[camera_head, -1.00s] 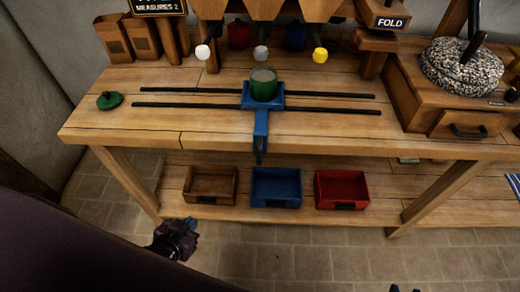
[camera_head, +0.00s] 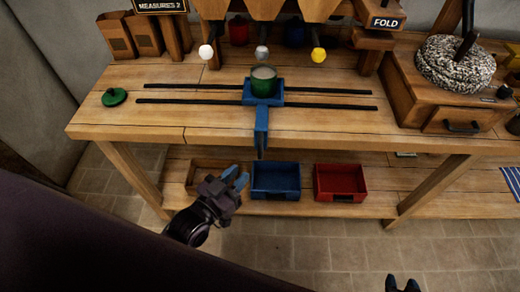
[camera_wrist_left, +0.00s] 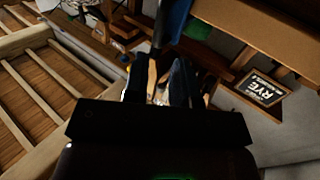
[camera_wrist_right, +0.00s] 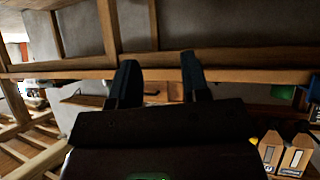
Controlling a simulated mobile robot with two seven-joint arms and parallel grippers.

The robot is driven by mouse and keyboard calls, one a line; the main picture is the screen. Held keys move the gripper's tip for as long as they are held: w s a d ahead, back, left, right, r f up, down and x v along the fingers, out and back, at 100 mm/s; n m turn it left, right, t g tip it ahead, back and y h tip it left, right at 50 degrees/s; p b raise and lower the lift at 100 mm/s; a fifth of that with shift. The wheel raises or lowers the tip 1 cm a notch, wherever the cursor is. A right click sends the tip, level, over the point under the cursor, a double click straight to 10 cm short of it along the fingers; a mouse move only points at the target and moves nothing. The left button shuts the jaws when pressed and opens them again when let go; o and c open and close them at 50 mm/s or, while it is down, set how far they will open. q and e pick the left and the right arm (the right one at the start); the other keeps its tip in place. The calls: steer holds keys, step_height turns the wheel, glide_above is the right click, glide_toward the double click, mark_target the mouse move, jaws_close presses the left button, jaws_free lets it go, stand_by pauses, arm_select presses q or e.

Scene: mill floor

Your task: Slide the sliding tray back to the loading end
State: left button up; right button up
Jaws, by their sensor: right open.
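The blue sliding tray (camera_head: 276,101) sits on two dark rails (camera_head: 330,106) on the wooden bench, near their middle. A green cup with pale contents (camera_head: 263,80) stands on it. The tray's blue handle (camera_head: 261,125) reaches forward and hangs over the bench's front edge; a blue bar, likely this handle, shows in the left wrist view (camera_wrist_left: 172,22). My left gripper (camera_head: 239,177) is open and empty, below and left of the handle, in front of the lower shelf. My right gripper (camera_head: 403,286) is open and empty at the bottom of the head view, far from the tray.
A green lid (camera_head: 114,97) lies left of the rails. White, grey and yellow knobs (camera_head: 319,55) hang behind the tray. A millstone (camera_head: 453,64) stands at right. Below are wooden, blue (camera_head: 276,194) and red (camera_head: 340,197) bins. The rails are clear both sides.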

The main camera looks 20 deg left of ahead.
mark_target(259, 153)
arm_select(q)
steer(key=x, duration=0.9)
steer(key=shift+w+d+f, duration=0.1)
steer(key=shift+w, duration=0.25)
jaws_close()
